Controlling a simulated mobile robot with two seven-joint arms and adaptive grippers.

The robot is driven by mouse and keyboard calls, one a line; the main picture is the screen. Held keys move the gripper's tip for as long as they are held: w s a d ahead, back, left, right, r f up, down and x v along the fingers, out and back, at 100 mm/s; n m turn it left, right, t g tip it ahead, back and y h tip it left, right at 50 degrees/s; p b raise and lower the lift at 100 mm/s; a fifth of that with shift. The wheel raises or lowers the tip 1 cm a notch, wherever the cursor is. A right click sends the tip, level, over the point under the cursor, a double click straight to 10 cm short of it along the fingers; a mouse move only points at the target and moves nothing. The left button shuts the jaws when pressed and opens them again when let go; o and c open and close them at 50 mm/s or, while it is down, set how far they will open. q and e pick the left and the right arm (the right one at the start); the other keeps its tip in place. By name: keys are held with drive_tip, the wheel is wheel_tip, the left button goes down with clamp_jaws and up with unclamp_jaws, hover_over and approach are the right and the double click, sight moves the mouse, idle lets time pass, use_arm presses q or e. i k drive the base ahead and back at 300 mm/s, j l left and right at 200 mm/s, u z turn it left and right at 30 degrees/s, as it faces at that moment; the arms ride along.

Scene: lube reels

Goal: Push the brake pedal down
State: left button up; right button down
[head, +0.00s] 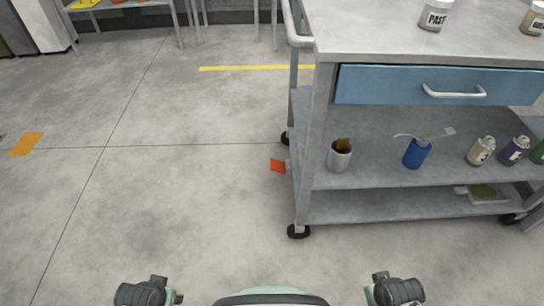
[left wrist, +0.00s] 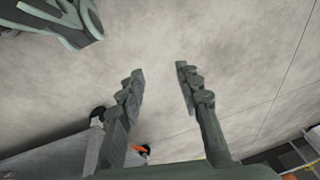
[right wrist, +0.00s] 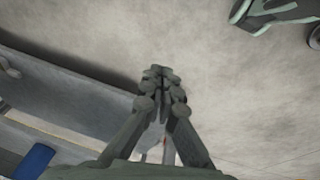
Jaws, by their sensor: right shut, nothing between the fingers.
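The brake pedal (head: 278,166) is a small orange-red plate low at the left side of the grey cart, near its front left leg. It sticks out a little past the lower shelves, and its tilt is hard to tell. A bit of orange also shows behind a finger in the left wrist view (left wrist: 138,148). My left gripper (left wrist: 160,68) is open and empty, with bare floor beyond its fingertips. My right gripper (right wrist: 160,70) is shut with nothing in it, close to the cart's edge in its view. Neither gripper touches the pedal.
The cart (head: 312,150) has a blue drawer (head: 400,88) and lower shelves. A grey cup (head: 339,158), a blue cup (head: 416,157) and several cans stand on one shelf. Black wheels (head: 299,231) carry the cart. The floor to its left is clear.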

sight(277, 165)
drive_tip(key=i+j+z, duration=0.1)
drive_tip(key=i+j, duration=0.25)
drive_tip(key=j, duration=0.15)
drive_tip(key=i+j+z, duration=0.15)
drive_tip(key=i+j, duration=0.2)
drive_tip(key=j, duration=0.15)
drive_tip(key=i+j+z, duration=0.1)
drive_tip(key=j, duration=0.25)
drive_tip(key=i+j, duration=0.15)
drive_tip(key=j, duration=0.25)
drive_tip(key=i+j+z, duration=0.15)
drive_tip(key=j, duration=0.2)
drive_tip(key=j+z, duration=0.25)
drive_tip(key=j, duration=1.3)
